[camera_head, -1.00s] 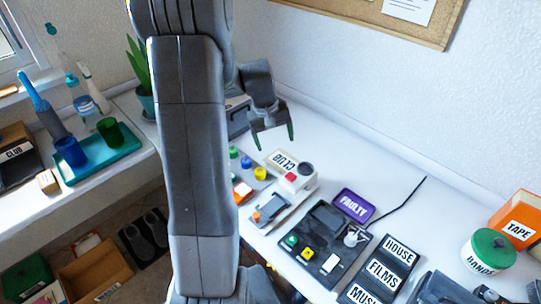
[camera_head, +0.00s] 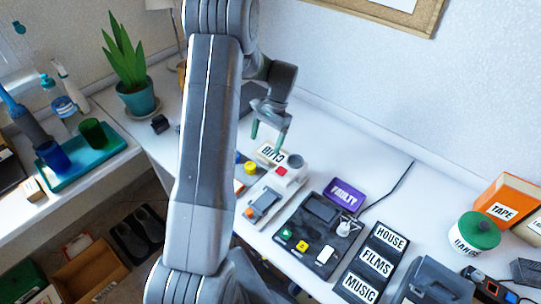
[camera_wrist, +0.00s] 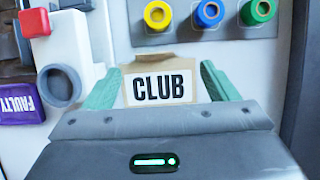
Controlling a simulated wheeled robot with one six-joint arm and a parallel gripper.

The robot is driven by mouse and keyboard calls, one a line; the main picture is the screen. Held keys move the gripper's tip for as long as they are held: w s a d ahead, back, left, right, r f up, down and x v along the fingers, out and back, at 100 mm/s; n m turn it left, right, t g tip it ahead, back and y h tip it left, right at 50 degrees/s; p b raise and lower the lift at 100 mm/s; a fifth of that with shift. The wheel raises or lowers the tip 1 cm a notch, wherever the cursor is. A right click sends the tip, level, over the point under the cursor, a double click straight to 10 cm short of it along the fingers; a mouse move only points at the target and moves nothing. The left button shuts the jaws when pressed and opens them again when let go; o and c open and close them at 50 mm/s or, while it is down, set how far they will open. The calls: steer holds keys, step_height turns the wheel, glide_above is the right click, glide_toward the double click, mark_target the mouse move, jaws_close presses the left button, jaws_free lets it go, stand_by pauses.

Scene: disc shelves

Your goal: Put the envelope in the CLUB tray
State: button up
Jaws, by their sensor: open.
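The envelope (camera_head: 268,152) is a small beige packet with a white CLUB label, lying on the white desk beside a grey device. It also shows in the wrist view (camera_wrist: 168,62). My gripper (camera_head: 267,143) is open and empty, pointing down close over the envelope. In the wrist view its green fingers (camera_wrist: 161,86) stand at the envelope's left and right sides; I cannot tell whether they touch it. A black tray (camera_head: 10,170) is cut off at the left edge of the head view, and no label on it shows.
A device with a red button (camera_head: 281,171) stands close to the envelope. Blue, yellow and green round knobs (camera_wrist: 209,12) lie beyond it. A purple FAULTY tray (camera_head: 343,193) and HOUSE, FILMS and MUSIC labels sit nearer. A teal tray (camera_head: 107,150) with cups is on the left counter.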

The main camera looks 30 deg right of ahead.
mark_target(264, 156)
steer(key=shift+s+d+p+x, duration=0.15)
steer(key=shift+p+x, duration=0.05)
steer(key=shift+x, duration=1.4)
steer(key=shift+s+d+p+x, duration=0.1)
steer(key=shift+s+p+x, duration=0.05)
steer(key=shift+x, duration=1.5)
steer(key=c, duration=1.1)
